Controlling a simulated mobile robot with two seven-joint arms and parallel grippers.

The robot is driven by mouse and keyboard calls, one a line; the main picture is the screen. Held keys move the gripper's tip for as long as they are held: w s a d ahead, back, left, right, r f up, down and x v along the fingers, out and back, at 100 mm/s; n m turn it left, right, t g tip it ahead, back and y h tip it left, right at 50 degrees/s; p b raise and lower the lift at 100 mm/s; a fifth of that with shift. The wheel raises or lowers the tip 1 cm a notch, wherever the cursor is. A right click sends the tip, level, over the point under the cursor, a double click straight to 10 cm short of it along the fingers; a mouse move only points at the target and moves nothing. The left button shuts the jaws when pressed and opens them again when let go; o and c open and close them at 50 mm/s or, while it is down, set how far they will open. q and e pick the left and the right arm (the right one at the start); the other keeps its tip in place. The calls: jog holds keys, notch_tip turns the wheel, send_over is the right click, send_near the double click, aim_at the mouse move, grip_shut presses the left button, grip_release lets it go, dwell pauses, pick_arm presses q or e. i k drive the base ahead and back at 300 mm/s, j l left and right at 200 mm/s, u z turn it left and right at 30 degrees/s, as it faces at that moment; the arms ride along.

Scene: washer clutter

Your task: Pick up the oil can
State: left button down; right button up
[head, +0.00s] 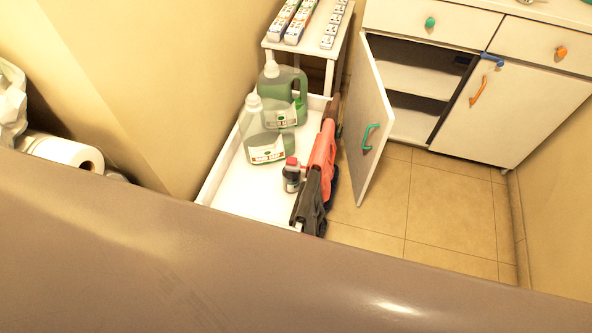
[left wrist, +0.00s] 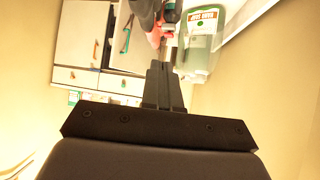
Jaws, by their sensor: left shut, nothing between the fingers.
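A small bottle with a red cap (head: 291,175) stands in the white tray (head: 231,196), at the front of two larger bottles; it is the closest match to an oil can, though its label is too small to read. In the left wrist view, my left gripper (left wrist: 158,66) is shut and empty. A small dark-labelled bottle (left wrist: 172,12) is partly cut off at the top there. Neither gripper shows in the head view.
A green jug (head: 284,92) and a clear bottle (head: 262,140) stand in the tray. A cabinet door (head: 368,125) stands open on the right. A large grey-brown surface covers the lower head view. Tiled floor is clear.

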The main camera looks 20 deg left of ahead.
aim_at(291, 175)
jog(key=i+l+u, duration=0.3)
jog(key=l, duration=0.35)
jog(key=i+l+u, duration=0.3)
jog(key=l, duration=0.4)
jog(key=i+l+u, duration=0.15)
jog(key=l, duration=0.2)
